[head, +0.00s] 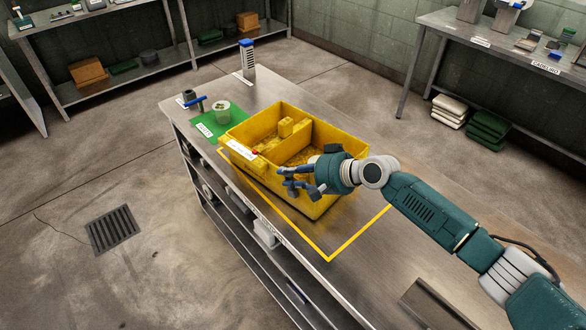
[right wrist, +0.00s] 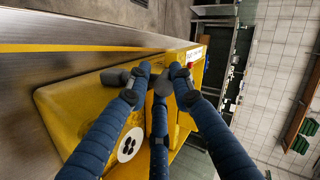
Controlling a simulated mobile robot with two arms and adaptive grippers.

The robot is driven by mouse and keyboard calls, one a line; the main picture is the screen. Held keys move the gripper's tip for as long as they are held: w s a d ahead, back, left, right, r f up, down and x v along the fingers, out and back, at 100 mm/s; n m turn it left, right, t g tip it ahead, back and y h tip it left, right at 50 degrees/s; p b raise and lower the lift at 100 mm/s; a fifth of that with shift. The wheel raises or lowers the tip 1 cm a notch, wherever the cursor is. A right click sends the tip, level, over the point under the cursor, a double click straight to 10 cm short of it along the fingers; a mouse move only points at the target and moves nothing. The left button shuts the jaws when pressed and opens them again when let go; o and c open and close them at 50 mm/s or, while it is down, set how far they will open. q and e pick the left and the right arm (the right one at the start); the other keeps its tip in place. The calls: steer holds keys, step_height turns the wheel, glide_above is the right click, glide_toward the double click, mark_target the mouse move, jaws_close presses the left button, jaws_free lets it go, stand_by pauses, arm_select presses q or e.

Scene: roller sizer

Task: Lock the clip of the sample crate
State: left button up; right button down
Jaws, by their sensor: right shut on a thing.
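The yellow sample crate (head: 336,158) stands on the metal bench, open at the top, with inner dividers and yellowish contents. A white label (head: 240,149) and a small red part (head: 257,153) are at its left end; the label also shows in the right wrist view (right wrist: 195,54). My right gripper (head: 290,181) is at the crate's near side, its fingers pointing left. In the right wrist view its blue fingers (right wrist: 160,84) close in over the yellow wall. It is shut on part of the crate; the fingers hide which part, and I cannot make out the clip. My left gripper is out of view.
A green mat (head: 208,124) with a clear jar (head: 222,112) lies beyond the crate. A blue-handled tool (head: 195,103) and a blue-topped column (head: 248,60) stand near the bench's far end.

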steer(key=c, duration=1.6)
jaws_free()
steer(key=shift+f, duration=0.1)
steer(key=v, duration=1.2)
